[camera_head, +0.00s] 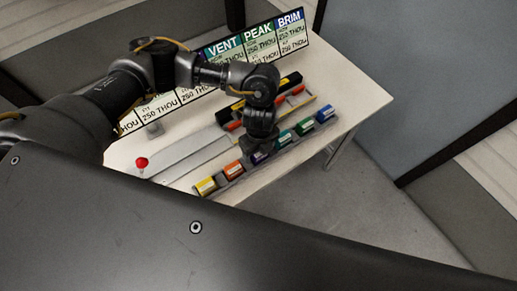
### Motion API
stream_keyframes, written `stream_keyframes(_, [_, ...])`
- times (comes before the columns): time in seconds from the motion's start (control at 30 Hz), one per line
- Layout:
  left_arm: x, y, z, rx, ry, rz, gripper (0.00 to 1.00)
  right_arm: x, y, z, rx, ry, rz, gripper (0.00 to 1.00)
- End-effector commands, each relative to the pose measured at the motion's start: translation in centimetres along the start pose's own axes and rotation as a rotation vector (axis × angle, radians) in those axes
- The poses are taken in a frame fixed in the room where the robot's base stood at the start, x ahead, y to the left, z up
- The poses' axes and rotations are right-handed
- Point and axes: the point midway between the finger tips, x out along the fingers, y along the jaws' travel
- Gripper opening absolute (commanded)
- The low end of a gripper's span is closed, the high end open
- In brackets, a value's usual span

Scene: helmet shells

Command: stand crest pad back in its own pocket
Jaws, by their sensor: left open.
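A grey rack (236,181) along the front of the table holds a row of coloured pads: yellow (206,186), orange (234,170), purple (260,156), teal-green (284,138), green (305,126) and blue (325,113). I cannot read which pad is the crest pad. My left gripper (259,148) points down over the purple pad and hides part of it. It is open; I cannot tell whether its fingers touch the pad. My right gripper is not in view.
A sign board (255,48) with VENT, PEAK and BRIM panels stands at the back, partly hidden by my left arm. A red button (142,162) is at the table's left. Grey strips (190,150) and a black and yellow item (290,80) lie behind the rack. The table's (350,90) right end is clear.

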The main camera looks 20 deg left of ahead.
Motion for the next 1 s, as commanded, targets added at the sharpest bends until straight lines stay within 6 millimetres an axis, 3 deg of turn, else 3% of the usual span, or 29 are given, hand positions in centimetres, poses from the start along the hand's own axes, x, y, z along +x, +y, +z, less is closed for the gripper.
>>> stream_keyframes(0.4, [-8.0, -0.1, 0.1, 0.005, -0.003, -0.005, 0.70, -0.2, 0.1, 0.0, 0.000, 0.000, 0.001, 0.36])
stream_keyframes(0.6, [-10.8, -0.1, 0.0, 0.003, -0.002, -0.003, 0.70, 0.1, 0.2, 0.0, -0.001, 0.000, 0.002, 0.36])
stream_keyframes(1.0, [-12.0, 0.0, 0.0, 0.001, 0.000, 0.000, 0.70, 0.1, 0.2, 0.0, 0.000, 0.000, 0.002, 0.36])
